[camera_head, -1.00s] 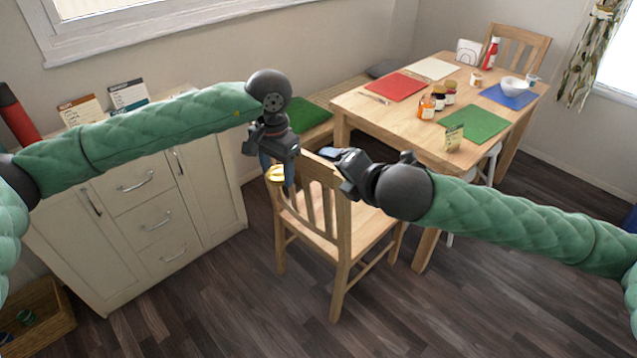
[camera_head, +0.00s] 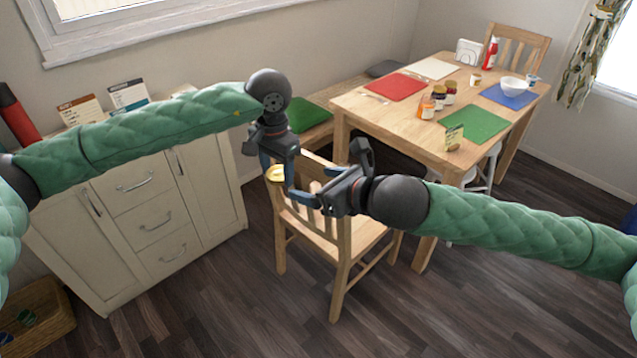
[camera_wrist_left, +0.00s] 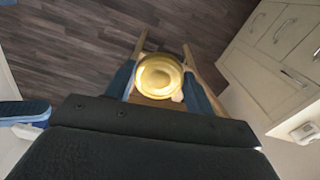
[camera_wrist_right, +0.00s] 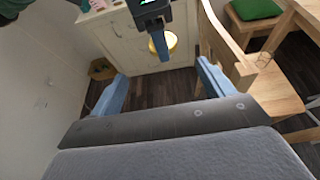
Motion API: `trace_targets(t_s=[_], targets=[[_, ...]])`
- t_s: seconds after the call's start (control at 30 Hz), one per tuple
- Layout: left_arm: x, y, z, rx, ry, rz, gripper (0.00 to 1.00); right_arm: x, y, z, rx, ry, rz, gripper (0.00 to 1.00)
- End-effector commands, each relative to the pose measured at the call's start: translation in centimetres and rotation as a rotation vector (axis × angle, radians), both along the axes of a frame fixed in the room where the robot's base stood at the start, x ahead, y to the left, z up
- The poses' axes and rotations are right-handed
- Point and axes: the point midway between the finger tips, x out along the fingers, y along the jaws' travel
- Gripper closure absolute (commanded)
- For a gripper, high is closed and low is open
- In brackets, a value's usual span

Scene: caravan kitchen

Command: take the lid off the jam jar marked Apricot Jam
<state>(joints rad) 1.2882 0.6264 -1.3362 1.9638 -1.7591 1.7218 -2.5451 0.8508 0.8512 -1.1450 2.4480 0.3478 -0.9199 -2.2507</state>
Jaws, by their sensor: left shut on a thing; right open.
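My left gripper (camera_head: 278,174) hangs fingers-down in front of the near chair's back. It is shut on a round gold piece that looks like a lid (camera_head: 274,172). In the left wrist view the gold lid (camera_wrist_left: 159,76) sits between the two blue fingers, showing concentric rings. My right gripper (camera_head: 318,185) is open and empty, close to the right of the left one. Its wrist view shows the gold lid (camera_wrist_right: 168,41) partly behind a left finger. An orange jar (camera_head: 427,109) stands on the table; its label is unreadable.
Dark jars (camera_head: 450,92) stand beside the orange jar on the wooden table (camera_head: 400,122), among coloured mats and a white bowl (camera_head: 514,85). The chair (camera_head: 330,225) stands close under both grippers. A white cabinet (camera_head: 150,215) is at the left.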

Motion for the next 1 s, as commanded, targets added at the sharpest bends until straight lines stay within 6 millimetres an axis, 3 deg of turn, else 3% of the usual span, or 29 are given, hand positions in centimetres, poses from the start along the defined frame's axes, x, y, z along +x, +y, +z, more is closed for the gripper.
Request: trace_targets(t_s=[0.27,0.7,1.0], targets=[[0.0,0.0,0.0,0.0,0.0,0.0,0.74,1.2,1.1,-0.7,-0.016,-0.015,0.009,0.2],[0.0,0.0,0.0,0.0,0.0,0.0,0.74,5.7,5.6,-3.3,-0.014,-0.014,0.009,0.2],[0.0,0.0,0.0,0.0,0.0,0.0,0.74,7.7,7.5,-4.4,-0.015,-0.015,0.009,0.2]])
